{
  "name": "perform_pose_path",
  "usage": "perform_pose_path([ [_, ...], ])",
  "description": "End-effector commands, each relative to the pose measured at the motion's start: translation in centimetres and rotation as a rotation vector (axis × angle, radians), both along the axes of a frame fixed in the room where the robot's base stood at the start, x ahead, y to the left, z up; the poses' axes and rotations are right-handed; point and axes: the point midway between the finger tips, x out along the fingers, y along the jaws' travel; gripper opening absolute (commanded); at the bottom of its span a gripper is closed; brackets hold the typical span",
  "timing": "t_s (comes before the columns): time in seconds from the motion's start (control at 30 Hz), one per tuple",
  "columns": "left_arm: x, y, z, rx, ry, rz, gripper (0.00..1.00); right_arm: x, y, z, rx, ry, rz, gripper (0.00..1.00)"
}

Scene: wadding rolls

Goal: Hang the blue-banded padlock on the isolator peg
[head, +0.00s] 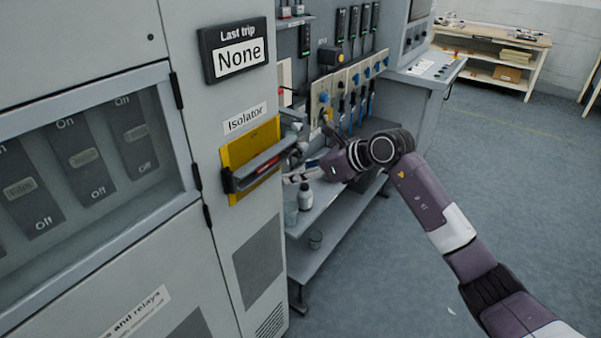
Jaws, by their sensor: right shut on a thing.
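The isolator (252,160) is a yellow plate on the grey cabinet front, with a dark grey handle bar lying slanted across it and a red mark on the bar. My right gripper (294,177) reaches in from the right, its fingertips close to the right end of the isolator. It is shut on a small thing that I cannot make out. No blue band shows clearly there, and the peg cannot be told apart from the grey parts around it. My left gripper is not in view.
A tool board (350,85) with blue-marked items hangs behind my right arm. A bottle (305,197) and a glass (291,214) stand on the shelf below the gripper. A console (425,68) stands behind.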

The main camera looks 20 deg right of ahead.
Motion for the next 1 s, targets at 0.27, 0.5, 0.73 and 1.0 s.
perform_pose_path([
  [0.27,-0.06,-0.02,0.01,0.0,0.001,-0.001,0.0,0.02,0.01,0.12,0.001,-0.002,0.0,0.04],
  [0.5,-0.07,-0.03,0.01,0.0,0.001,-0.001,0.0,0.02,0.02,0.13,0.001,-0.002,0.0,0.33],
  [0.73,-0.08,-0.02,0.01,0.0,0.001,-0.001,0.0,0.0,0.03,0.1,0.001,-0.002,0.0,0.53],
  [1.0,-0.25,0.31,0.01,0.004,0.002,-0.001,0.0,-0.15,-0.14,0.13,0.0,0.0,0.0,0.53],
])
